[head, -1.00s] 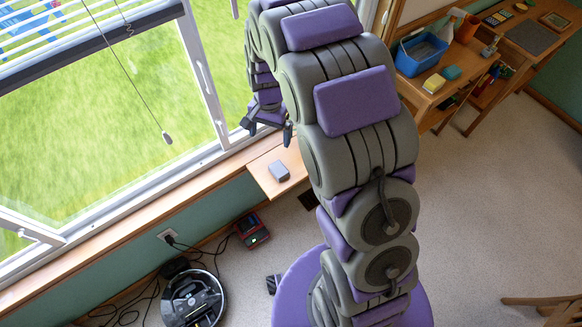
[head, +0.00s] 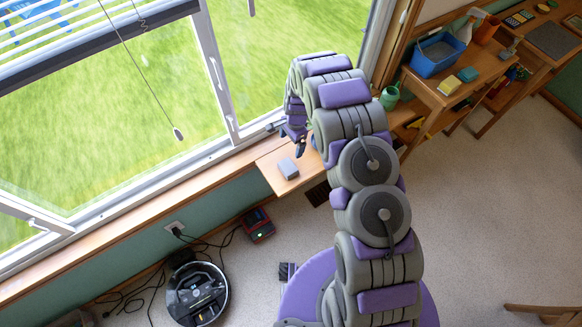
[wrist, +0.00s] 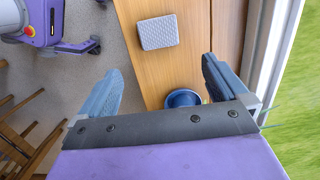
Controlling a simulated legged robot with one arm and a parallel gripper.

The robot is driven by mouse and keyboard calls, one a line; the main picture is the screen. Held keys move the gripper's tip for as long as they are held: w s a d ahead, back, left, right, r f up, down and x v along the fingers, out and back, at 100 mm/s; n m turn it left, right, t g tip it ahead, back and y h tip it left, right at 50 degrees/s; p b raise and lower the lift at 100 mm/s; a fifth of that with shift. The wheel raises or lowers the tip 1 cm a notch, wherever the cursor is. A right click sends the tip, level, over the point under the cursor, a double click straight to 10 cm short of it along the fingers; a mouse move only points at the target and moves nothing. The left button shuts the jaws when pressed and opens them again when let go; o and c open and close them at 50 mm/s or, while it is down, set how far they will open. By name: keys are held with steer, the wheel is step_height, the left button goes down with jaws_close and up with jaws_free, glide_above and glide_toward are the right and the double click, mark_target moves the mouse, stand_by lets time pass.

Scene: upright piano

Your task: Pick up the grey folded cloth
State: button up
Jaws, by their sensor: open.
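The grey folded cloth (head: 288,168) appears as a small grey block with a fine woven-looking top. It lies on a wooden sill shelf (head: 270,178) below the window. In the wrist view the cloth (wrist: 157,32) sits near the top, beyond my fingertips and roughly in line with the gap between them. My gripper (wrist: 162,68) is open and empty, its two blue-grey fingers apart. In the head view my gripper (head: 300,145) is small and partly hidden by my arm, just above and right of the cloth. I see no contact.
A round blue pot (wrist: 183,98) stands on the shelf near my right finger. The window frame (wrist: 268,50) runs along the right in the wrist view. A green watering can (head: 390,97) and a blue bin (head: 436,56) stand farther right. A robot vacuum (head: 197,292) is on the floor.

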steer(key=b, duration=0.2)
glide_above(288, 166)
steer(key=f, duration=1.1)
steer(key=shift+w+d+f, duration=0.15)
steer(key=shift+w, duration=0.05)
steer(key=shift+s+f+b, duration=0.2)
steer(key=shift+f+b, duration=0.5)
steer(key=shift+f, duration=1.95)
steer(key=shift+r, duration=0.1)
steer(key=shift+c, duration=0.2)
steer(key=c, duration=0.7)
steer(key=shift+c, duration=0.2)
steer(key=shift+r, duration=0.1)
